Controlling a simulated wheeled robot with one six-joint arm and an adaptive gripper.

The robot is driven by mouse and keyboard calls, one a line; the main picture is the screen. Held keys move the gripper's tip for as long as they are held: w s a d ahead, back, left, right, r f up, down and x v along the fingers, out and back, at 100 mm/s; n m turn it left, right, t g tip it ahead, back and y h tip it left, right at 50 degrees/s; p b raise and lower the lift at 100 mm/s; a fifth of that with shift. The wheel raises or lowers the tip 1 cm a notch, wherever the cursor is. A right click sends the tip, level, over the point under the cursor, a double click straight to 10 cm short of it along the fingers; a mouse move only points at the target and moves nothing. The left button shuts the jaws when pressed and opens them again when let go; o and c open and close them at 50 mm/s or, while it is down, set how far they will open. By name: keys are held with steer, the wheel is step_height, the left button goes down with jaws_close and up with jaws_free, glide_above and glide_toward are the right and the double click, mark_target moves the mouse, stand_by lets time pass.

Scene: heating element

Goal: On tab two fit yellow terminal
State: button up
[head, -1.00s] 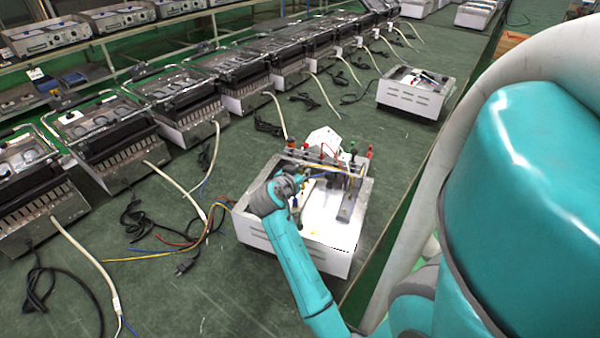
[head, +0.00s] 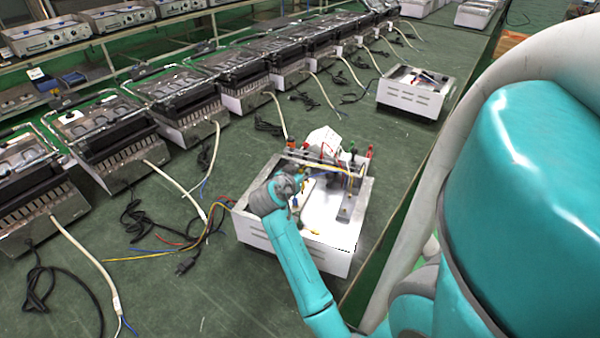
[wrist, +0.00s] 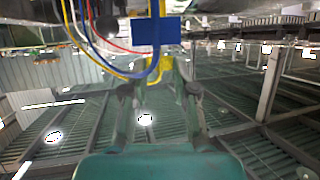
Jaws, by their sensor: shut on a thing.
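My gripper (head: 303,179) reaches over the left part of the white open housing (head: 292,262), low among its wires. In the wrist view my gripper (wrist: 160,72) has its fingers drawn together. A small yellow piece (wrist: 167,62) with a yellow wire is at the fingertips; it looks like the yellow terminal, held there. A blue block (wrist: 155,31) is just above the fingertips, and red, blue and yellow wires hang on its left. The tabs are too small or hidden to tell apart, and I cannot tell whether the terminal touches one.
Red and green posts (head: 370,151) stand at the housing's back. Loose coloured wires (head: 150,258) and a black plug (head: 186,265) lie left of it on the green bench (head: 200,315). A row of grills (head: 180,95) lines the left. Another white housing (head: 408,97) stands behind.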

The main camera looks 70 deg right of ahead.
steer(key=shift+f, duration=1.3)
steer(key=o, duration=0.9)
steer(key=shift+c, duration=0.2)
steer(key=v, duration=1.2)
